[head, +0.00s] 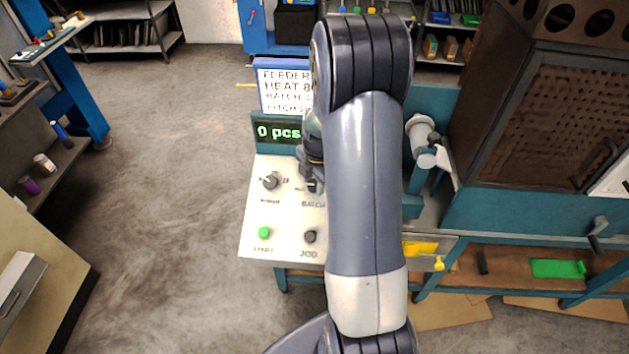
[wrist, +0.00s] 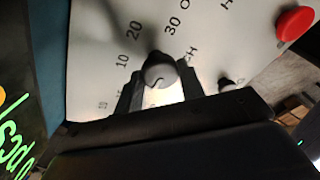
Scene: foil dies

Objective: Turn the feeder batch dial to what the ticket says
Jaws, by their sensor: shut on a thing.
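The feeder's control panel (head: 285,215) carries the batch dial, which my arm mostly hides in the head view; part of the word BATCH shows. In the wrist view the batch dial (wrist: 159,70) is a dark, rounded knob between my fingertips, with 10, 20 and 30 printed around it. Its pointer direction is not clear. My gripper (wrist: 160,88) is shut on the dial; its dark tip (head: 313,178) also shows beside my arm. The green display (head: 278,131) reads 0 pcs.
Another dial (head: 270,181) sits left on the panel, above a green button (head: 265,232) and a dark JOG knob (head: 309,237). A red button (wrist: 295,22) shows in the wrist view. A dark perforated machine housing (head: 560,120) stands right. The floor at left is clear.

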